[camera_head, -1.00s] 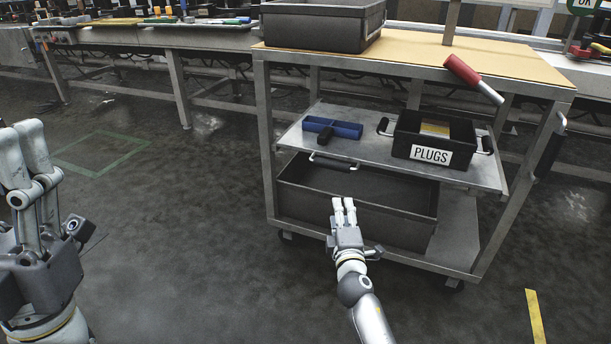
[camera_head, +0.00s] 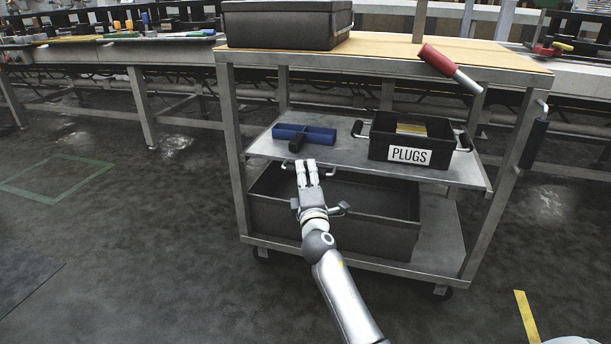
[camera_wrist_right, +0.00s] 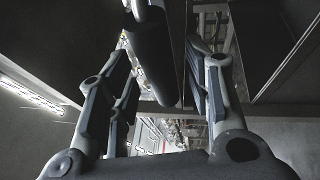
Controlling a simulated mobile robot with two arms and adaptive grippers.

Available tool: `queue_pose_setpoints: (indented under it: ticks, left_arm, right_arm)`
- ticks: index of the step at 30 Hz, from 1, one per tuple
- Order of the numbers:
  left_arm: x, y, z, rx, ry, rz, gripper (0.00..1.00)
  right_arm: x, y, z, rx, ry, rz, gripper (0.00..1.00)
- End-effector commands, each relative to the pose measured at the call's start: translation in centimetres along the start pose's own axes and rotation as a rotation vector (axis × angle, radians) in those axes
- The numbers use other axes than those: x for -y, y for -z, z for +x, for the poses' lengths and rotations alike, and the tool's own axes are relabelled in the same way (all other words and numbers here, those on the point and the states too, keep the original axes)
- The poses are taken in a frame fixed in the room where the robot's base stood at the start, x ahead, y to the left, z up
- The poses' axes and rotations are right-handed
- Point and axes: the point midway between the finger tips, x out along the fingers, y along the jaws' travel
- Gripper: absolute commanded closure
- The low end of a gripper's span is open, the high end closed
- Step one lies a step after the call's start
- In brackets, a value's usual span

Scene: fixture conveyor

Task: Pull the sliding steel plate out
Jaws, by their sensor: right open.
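The sliding steel plate (camera_head: 345,160) is the grey middle shelf of a metal cart. It juts a little past the cart's front posts. A dark handle is fixed at its front edge, mostly hidden by my right gripper in the head view. My right gripper (camera_head: 306,166) is open at this handle. In the right wrist view the dark cylindrical handle (camera_wrist_right: 155,55) lies between the two open fingers, with gaps beside it. My left gripper is out of both current views.
A black box marked PLUGS (camera_head: 408,140) and a blue divided tray (camera_head: 304,132) stand on the plate. A dark bin (camera_head: 375,205) sits below. A dark crate (camera_head: 290,25) and a red-handled tool (camera_head: 437,60) are on the cart top. Floor is clear at left.

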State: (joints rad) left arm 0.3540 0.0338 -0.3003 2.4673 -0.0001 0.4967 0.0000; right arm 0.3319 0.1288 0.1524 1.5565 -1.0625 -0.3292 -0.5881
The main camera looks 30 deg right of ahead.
Motion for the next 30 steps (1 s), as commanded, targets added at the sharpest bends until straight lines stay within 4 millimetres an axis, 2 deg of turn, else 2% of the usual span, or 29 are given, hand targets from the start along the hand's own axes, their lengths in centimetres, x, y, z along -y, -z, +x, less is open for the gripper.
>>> queue_pose_setpoints:
  ticks: [6,16,27,30]
  left_arm:
    - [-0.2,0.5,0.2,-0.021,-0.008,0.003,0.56]
    - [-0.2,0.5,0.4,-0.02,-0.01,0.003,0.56]
    - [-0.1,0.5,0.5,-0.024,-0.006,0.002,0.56]
    - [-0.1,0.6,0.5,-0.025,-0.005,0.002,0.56]
  right_arm:
    - [0.1,0.1,1.7,-0.001,0.0,0.0,0.54]
    - [0.0,0.0,2.0,-0.001,0.001,0.0,0.54]
    - [0.1,0.0,1.9,-0.001,0.001,0.0,1.0]
    - [0.1,0.1,1.9,-0.001,0.001,0.0,1.0]
